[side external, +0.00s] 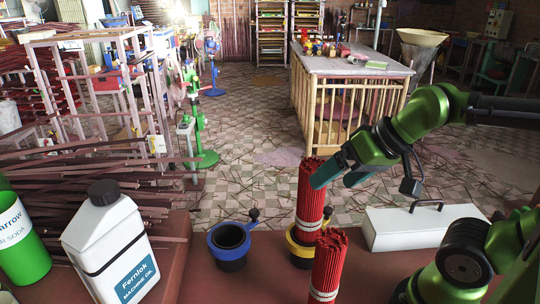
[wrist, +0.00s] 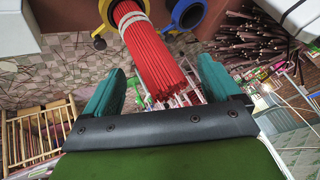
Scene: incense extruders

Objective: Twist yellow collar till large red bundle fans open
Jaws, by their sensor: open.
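The large red bundle (side external: 310,198) of thin sticks stands upright in the yellow collar (side external: 300,246), with a pale band low around it. The collar has a dark knob at its back right. In the wrist view, the bundle (wrist: 152,45) points toward me between my finger lines, and part of the yellow collar (wrist: 103,12) shows at the top. My gripper (side external: 333,181) is open and empty at the upper right of the bundle. One finger overlaps the bundle's edge in the side view; I cannot tell whether it touches. My gripper (wrist: 161,64) shows a gap on both sides of the bundle.
A second red bundle (side external: 328,268) stands nearer the side camera. An empty blue collar (side external: 230,243) with a dark knob is left of the yellow one. A white oil jug (side external: 112,245) and green can (side external: 20,245) stand farther left. A white lidded box (side external: 415,228) sits at right.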

